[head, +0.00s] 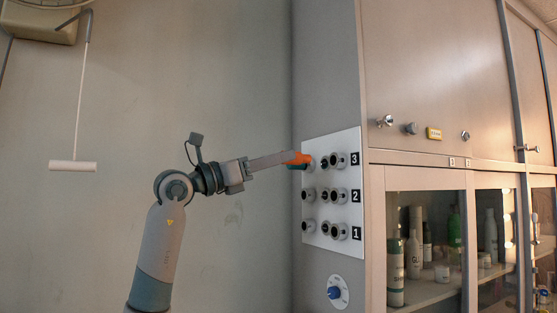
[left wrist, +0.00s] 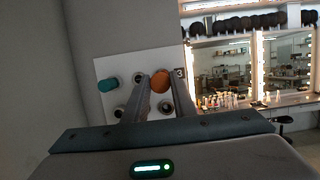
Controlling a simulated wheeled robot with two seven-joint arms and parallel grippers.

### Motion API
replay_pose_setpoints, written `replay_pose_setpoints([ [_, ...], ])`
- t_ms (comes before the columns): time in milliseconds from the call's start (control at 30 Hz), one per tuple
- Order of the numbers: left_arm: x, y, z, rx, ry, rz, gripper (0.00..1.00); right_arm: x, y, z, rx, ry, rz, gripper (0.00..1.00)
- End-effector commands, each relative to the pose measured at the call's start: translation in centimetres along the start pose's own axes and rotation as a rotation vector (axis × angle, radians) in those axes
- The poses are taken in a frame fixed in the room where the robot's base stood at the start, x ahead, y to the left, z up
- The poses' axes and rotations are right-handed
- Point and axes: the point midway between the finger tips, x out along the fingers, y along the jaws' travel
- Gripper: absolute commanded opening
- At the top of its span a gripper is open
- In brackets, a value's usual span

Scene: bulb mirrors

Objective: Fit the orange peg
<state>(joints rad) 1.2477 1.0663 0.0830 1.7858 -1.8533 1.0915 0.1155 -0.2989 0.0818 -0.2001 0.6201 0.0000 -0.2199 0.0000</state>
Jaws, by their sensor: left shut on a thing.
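My left gripper (head: 289,157) reaches from the left to the top of a white panel (head: 347,180). It is shut on the orange peg (head: 302,158), near the row marked 3. In the left wrist view the orange peg (left wrist: 160,80) shows between the fingertips, close to the 3 label. I cannot tell whether its hidden end touches or enters a socket. A teal peg (left wrist: 107,85) stands at the panel's left side in the left wrist view. In the head view it shows only as a sliver just below the orange peg. My right gripper is not in view.
Grey ringed sockets (head: 339,196) project from the panel in rows marked 1, 2 and 3. A blue knob (head: 334,293) sits below. Glass-door cabinets (head: 425,240) with bottles stand right. A white pull handle (head: 73,166) hangs at far left.

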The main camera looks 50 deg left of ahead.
Motion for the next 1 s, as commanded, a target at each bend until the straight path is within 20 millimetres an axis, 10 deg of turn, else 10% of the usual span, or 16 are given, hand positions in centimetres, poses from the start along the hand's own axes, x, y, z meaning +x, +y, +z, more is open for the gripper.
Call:
replay_pose_setpoints([
  [1000, 5.5, 0.0, -1.7, 0.000, 0.000, -0.001, 0.01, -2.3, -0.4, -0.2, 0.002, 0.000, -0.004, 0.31],
])
